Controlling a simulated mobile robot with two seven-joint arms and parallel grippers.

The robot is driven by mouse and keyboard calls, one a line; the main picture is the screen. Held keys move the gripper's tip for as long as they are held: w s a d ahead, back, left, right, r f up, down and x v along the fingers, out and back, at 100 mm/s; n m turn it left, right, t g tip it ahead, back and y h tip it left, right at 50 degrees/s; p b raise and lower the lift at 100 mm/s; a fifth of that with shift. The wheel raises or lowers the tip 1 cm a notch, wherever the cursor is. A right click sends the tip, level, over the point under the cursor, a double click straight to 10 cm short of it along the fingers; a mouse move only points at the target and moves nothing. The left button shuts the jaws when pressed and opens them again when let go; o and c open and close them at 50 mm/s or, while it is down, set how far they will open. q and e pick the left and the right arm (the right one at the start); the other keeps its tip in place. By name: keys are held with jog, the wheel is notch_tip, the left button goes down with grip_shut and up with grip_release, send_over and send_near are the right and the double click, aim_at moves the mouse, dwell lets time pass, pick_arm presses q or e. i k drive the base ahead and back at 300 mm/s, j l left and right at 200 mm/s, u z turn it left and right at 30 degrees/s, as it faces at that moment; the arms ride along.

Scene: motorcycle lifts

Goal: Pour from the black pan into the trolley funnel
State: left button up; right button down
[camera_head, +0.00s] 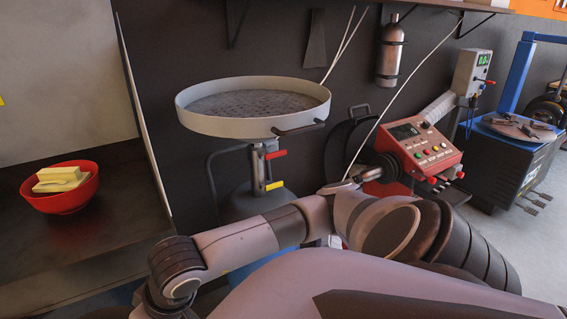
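The trolley funnel (225,126) is a wide, round, light grey basin with a dark mesh-like inside. It stands on a post with a red and a yellow lever (268,170), above a grey tank (240,203). A dark handle (300,129) sticks out at its front right. I cannot make out the black pan for certain; a dark round shape with a handle (345,140) stands behind, partly hidden by the red control box. One of my arms crosses the lower picture in front of the trolley. Neither gripper shows.
A red bowl (62,203) with yellow blocks stands on the dark bench (110,225) at left. A red control box (420,150) stands right of the funnel. A grey cylinder (390,50) hangs on the wall. A blue-framed machine (505,160) stands at far right.

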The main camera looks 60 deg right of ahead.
aim_at(254, 110)
jog(key=k+l, duration=0.15)
jog(key=l, duration=0.2)
jog(key=k+l+z, duration=0.1)
jog(key=l, duration=0.2)
jog(key=k+l, duration=0.15)
jog(key=l, duration=0.2)
jog(key=k+l+z, duration=0.1)
jog(key=l, duration=0.2)
